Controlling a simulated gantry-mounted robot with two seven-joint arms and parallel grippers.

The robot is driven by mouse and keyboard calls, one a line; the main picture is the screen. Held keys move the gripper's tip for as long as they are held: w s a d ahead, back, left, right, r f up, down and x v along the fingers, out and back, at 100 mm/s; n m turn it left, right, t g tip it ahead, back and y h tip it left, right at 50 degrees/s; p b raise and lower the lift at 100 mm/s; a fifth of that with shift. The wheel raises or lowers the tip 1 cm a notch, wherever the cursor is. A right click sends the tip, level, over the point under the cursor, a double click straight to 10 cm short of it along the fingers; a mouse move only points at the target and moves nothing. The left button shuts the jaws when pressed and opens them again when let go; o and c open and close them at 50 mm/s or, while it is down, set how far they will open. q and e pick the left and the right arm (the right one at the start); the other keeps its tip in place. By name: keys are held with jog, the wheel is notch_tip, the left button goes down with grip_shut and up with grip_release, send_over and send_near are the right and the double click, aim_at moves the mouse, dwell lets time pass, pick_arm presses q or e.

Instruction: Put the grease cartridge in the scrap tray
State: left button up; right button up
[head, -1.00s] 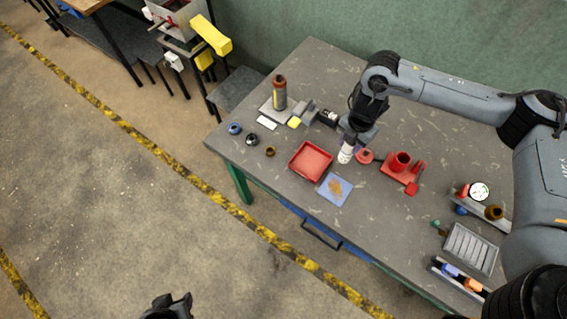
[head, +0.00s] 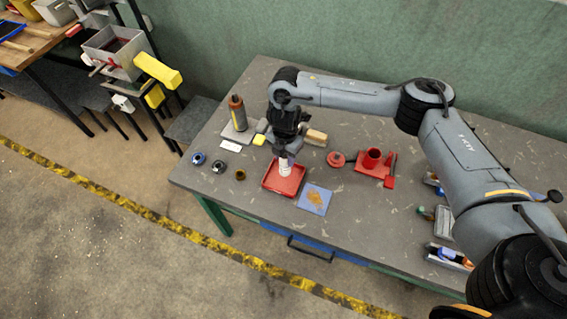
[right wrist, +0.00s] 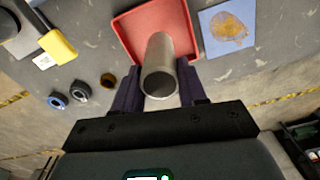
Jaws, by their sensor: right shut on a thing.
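The grease cartridge (head: 285,168), a pale cylinder, is held by my right gripper (head: 287,156) and points down over the red scrap tray (head: 271,188). In the right wrist view the cartridge (right wrist: 158,83) is grey with a round end facing the camera, between the two dark fingers of my right gripper (right wrist: 160,82). The red tray (right wrist: 128,28) lies beyond it. I cannot tell whether the cartridge touches the tray floor. My left gripper is not in view.
A blue mat with a brown stain (head: 315,198) lies right of the tray. Small rings (head: 219,166) lie to its left. A dark bottle with an orange band (head: 237,112) stands behind. A red holder with a cup (head: 372,160) is farther right.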

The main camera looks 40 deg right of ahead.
aim_at(284, 164)
jog(key=shift+w+a+f, duration=0.1)
jog(key=shift+w+a, duration=0.05)
jog(key=shift+a, duration=0.05)
jog(key=shift+f, duration=2.05)
jog(key=shift+f, duration=0.1)
jog(key=o, duration=1.1)
